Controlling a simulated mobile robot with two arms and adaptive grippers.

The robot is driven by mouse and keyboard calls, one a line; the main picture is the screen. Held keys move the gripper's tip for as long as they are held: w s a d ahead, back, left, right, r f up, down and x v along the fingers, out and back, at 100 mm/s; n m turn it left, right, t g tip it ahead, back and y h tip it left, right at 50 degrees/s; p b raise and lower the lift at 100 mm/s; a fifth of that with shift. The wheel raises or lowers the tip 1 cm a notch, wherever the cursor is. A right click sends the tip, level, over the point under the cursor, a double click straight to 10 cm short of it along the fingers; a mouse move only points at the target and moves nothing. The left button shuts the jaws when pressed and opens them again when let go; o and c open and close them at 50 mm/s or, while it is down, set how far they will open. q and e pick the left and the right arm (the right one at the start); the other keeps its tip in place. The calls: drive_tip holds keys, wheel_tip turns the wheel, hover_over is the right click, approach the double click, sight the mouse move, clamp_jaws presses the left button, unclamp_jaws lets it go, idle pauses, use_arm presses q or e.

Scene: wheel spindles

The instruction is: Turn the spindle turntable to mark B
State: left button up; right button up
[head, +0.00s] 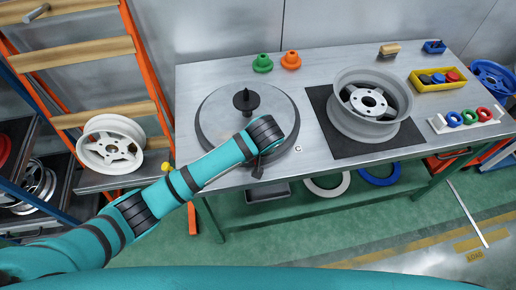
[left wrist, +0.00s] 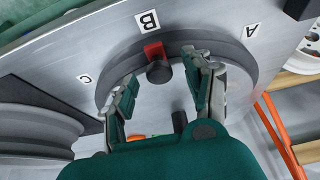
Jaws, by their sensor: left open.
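The spindle turntable (head: 222,122) is a round grey disc on the left of the bench, with a black spindle (head: 245,99) upright at its centre. In the left wrist view, marks A (left wrist: 250,31), B (left wrist: 147,20) and C (left wrist: 85,79) are white labels around the disc. A red pointer (left wrist: 153,50) at the rim roughly lines up with B. A black knob (left wrist: 158,73) stands just inside the pointer. My left gripper (left wrist: 160,67) is open, its fingers on either side of the knob; I cannot tell whether they touch it. In the head view my arm hides the disc's near edge.
A wheel (head: 373,95) sits on a dark mat (head: 340,144) right of the turntable. A yellow bin (head: 440,87) and a ring rack (head: 465,121) are at right. A ladder-like rack with another wheel (head: 111,145) is at left.

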use_arm(q)
drive_tip(key=v, duration=1.2)
drive_tip(key=shift+f, duration=0.15)
